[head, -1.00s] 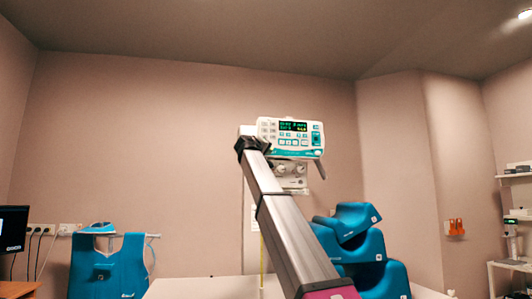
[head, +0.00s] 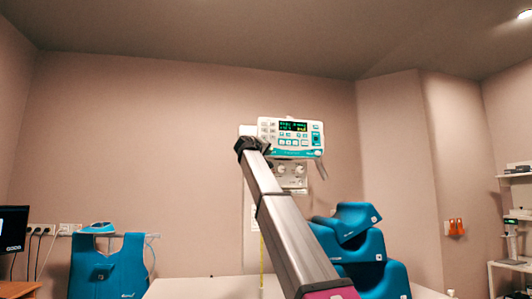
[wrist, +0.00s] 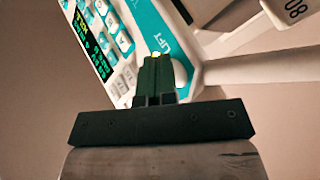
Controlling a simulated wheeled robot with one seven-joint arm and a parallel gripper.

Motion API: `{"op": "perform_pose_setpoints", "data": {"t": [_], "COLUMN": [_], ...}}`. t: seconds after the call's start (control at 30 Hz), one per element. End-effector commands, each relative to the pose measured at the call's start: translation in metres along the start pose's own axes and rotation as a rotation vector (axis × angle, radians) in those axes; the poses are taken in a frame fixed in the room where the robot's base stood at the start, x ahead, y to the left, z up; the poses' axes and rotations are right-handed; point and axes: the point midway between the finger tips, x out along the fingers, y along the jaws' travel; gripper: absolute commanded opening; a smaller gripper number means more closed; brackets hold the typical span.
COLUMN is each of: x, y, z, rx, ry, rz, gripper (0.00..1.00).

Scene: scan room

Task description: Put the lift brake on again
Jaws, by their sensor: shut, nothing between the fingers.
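A white and teal control unit (head: 290,137) with a lit screen and rows of buttons stands high at the back wall; it fills the upper left of the wrist view (wrist: 125,55). Its teal lower strip carries white lettering that seems to read "LIFT". My gripper (wrist: 156,58) is shut and empty, its dark fingertips in front of this strip beside the lettering. In the head view my arm reaches up to the unit's lower left corner. I cannot identify a brake control.
Blue padded supports (head: 352,240) are stacked right of my arm. A blue apron-like item (head: 108,268) is at the left, near a dark monitor (head: 13,228). A pale table top (head: 190,288) lies below. Shelves (head: 510,263) stand at the far right. The air around the unit is clear.

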Motion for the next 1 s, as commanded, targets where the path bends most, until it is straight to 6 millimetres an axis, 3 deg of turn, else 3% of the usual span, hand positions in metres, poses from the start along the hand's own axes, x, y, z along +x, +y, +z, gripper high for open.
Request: {"op": "perform_pose_setpoints", "data": {"t": [1.0], "x": [0.0054], "y": [-0.0039], "z": [-0.0040], "rx": [0.000], "ry": [0.000], "rz": [0.000], "gripper": [0.00]}}
